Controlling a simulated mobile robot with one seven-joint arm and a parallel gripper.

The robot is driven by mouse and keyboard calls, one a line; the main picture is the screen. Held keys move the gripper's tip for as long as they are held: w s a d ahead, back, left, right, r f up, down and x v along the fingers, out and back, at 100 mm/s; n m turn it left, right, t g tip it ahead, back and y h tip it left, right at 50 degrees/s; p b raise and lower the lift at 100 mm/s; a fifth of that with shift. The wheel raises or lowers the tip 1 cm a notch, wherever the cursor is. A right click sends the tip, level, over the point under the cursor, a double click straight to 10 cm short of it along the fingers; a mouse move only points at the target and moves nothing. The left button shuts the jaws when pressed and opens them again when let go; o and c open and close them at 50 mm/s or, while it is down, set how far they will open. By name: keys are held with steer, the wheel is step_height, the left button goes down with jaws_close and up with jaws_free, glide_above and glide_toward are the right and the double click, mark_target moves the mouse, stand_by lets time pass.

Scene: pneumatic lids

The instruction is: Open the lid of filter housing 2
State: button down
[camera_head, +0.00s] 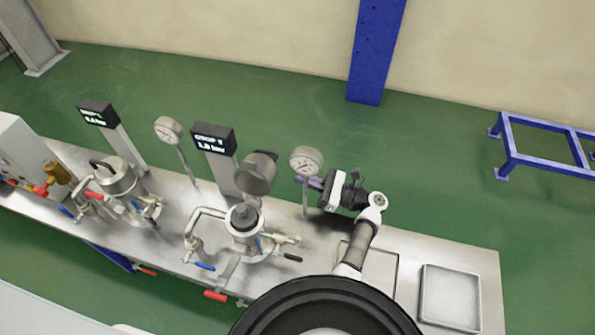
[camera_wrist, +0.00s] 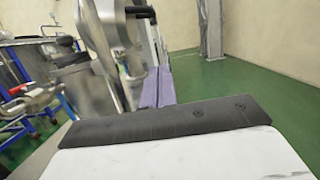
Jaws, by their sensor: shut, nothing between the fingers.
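The right filter housing (camera_head: 245,246) is a steel vessel on the bench. Its round lid (camera_head: 257,173) stands swung up behind the opening, and a dark element (camera_head: 243,217) shows in the mouth. The left filter housing (camera_head: 118,183) has its lid on, with a dark handle on top. I cannot tell for sure which one is number 2. My gripper (camera_head: 314,184) is shut and empty, to the right of the raised lid and beside a gauge, apart from the lid as far as I see. Its lilac fingers (camera_wrist: 157,88) also show in the wrist view, beside blurred metal.
A gauge (camera_head: 306,161) on a post stands close to my gripper, and another gauge (camera_head: 168,130) is further left. Two black displays (camera_head: 213,138) stand behind the housings. An empty tray (camera_head: 450,296) lies on the right end of the bench. Pipes and coloured valve handles crowd the front.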

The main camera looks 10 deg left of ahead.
mark_target(275, 155)
steer(key=a+r+p, duration=0.3)
steer(key=a+r, duration=0.3)
steer(key=a, duration=0.1)
steer(key=shift+a, duration=0.3)
steer(key=shift+w, duration=0.1)
steer(key=shift+s+r+n+g+p, duration=0.2)
steer(key=shift+r+n+g+p, duration=0.2)
steer(key=shift+r+n+p, duration=0.55)
steer(key=shift+s+r+p, duration=0.25)
steer(key=shift+r+p, duration=0.2)
steer(key=shift+p, duration=0.15)
steer(key=shift+f, duration=0.2)
